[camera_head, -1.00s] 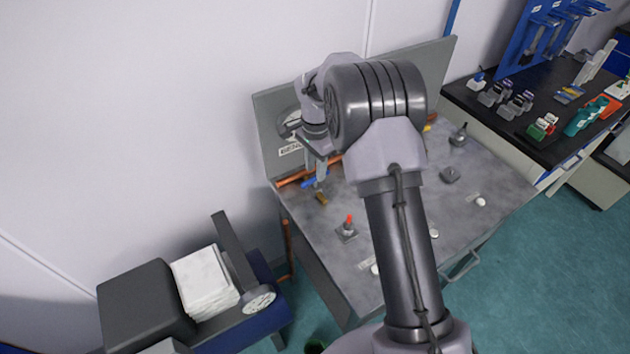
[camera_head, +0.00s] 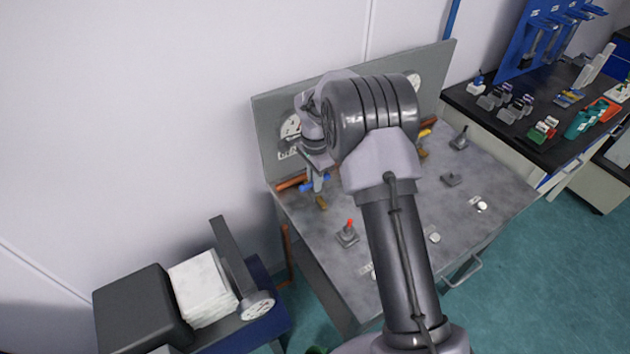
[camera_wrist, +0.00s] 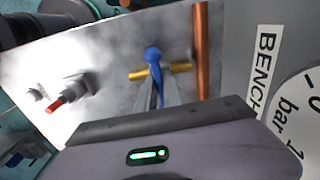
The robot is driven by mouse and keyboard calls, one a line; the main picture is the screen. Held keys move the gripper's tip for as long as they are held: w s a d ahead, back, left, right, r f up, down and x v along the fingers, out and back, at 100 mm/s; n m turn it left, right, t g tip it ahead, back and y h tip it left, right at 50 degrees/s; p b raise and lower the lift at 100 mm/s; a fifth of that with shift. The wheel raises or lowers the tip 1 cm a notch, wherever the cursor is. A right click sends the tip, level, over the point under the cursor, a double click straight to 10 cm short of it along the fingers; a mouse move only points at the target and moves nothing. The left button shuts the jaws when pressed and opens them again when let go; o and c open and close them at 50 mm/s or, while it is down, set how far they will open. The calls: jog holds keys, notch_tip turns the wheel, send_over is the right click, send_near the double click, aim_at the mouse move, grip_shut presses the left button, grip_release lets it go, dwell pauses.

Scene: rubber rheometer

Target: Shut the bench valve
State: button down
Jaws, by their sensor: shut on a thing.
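The bench valve has a blue handle (camera_wrist: 154,62) over a brass body (camera_wrist: 179,68) in the wrist view. In the head view the blue handle (camera_head: 326,177) shows low in front of the upright panel. A brass end (camera_head: 321,203) juts toward the front. My gripper (camera_wrist: 157,88) is shut on the blue handle, with a finger on each side of it. In the head view my gripper (camera_head: 316,180) reaches down to the handle from above. The fingers hide part of the handle, and the wrist hides part of the panel.
A copper pipe (camera_wrist: 202,45) runs beside the valve. A gauge (camera_wrist: 301,115) and a BENCH label (camera_wrist: 264,65) are on the panel. A red-tipped switch (camera_head: 347,233) stands on the grey bench (camera_head: 490,180). A yellow handle (camera_head: 424,133) is further right.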

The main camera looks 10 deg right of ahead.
jog(key=shift+m, duration=0.3)
jog(key=c, duration=1.5)
grip_release()
notch_tip(320, 180, up, 17)
jog(key=p, duration=0.5)
jog(key=shift+r, duration=0.2)
